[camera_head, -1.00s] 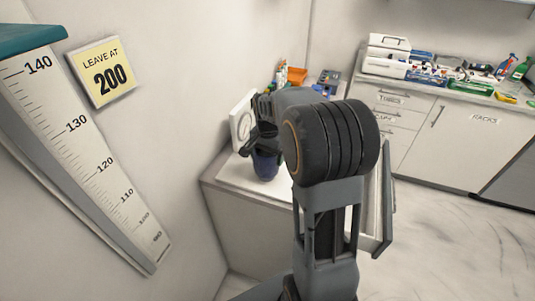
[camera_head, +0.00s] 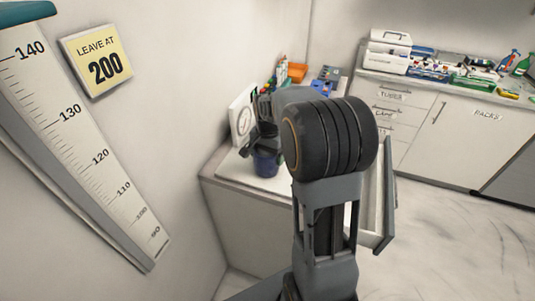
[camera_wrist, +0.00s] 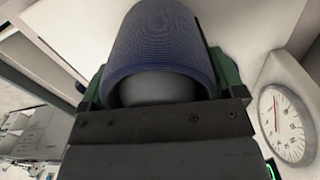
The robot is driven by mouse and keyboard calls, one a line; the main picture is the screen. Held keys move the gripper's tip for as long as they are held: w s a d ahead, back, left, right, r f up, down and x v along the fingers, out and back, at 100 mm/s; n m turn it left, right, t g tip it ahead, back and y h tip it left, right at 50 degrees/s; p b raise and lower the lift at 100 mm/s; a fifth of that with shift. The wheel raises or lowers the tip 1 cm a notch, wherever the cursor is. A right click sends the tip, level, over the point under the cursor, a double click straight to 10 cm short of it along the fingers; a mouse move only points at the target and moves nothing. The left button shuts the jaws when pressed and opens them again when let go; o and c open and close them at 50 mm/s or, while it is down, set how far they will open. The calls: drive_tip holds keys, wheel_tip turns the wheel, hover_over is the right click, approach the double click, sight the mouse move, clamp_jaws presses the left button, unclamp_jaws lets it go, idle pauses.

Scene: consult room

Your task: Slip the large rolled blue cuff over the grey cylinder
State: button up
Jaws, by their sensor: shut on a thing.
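The blue cuff (camera_head: 266,163) is upright, low over the white top of the cabinet, under my gripper (camera_head: 264,141). In the wrist view the cuff (camera_wrist: 158,38) is a wide ribbed blue roll between my green-edged fingers (camera_wrist: 160,88), which are shut on it. A rounded grey surface, which looks like the grey cylinder (camera_wrist: 160,90), shows inside the cuff's near rim, with the cuff around it. How far down the cuff sits is hidden. In the head view the cylinder cannot be seen.
A white dial gauge (camera_head: 242,121) stands close beside my gripper, by the wall; its face (camera_wrist: 284,122) is at right in the wrist view. Orange and blue items (camera_head: 297,73) stand behind. An open drawer (camera_head: 379,195) sticks out at right. A counter with supplies (camera_head: 450,85) is farther off.

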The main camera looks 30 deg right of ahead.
drive_tip(key=shift+f, duration=0.15)
drive_tip(key=o, duration=0.8)
wheel_tip(320, 180, up, 14)
idle(0.4)
